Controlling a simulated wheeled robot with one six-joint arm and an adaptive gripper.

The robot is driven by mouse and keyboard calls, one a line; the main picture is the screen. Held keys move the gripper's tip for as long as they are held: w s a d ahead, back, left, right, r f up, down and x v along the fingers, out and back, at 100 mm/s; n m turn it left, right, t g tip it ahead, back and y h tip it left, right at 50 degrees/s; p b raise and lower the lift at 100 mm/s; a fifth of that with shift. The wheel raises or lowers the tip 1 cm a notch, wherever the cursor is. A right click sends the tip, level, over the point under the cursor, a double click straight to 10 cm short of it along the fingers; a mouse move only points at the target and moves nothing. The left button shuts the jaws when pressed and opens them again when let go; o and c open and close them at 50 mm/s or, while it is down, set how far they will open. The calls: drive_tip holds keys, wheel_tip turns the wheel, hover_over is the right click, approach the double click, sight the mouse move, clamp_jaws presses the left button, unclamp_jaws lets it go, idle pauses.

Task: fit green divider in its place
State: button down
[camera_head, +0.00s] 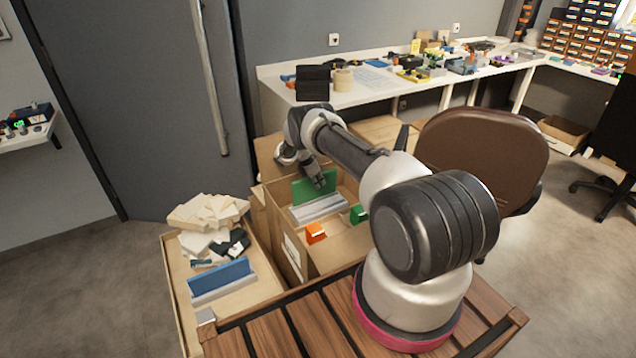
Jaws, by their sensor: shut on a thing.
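The green divider (309,187) is an upright flat panel inside the open carton (294,254), above a pale grey slotted bar (318,207). My gripper (318,181) is shut on the upper right part of the divider. The divider's lower edge meets or stands just behind the grey bar; I cannot tell whether it is seated in the slot. The fingertips are small and partly merge with the panel in this view.
An orange block (316,233) and a green block (358,214) are in the same carton. A blue divider (220,274) stands in a grey bar in the left carton (181,308), near pale scraps (209,215). A brown chair (482,150) is at right.

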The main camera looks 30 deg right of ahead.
sight(309, 178)
drive_tip(key=shift+f, duration=0.1)
drive_tip(key=shift+f, duration=1.05)
drive_tip(key=shift+f, duration=0.1)
drive_tip(key=shift+f, duration=1)
drive_tip(key=c, duration=1.4)
unclamp_jaws()
drive_tip(key=shift+r, duration=0.1)
drive_tip(key=v, duration=1.1)
drive_tip(key=shift+a+r, duration=0.15)
drive_tip(key=shift+r, duration=0.25)
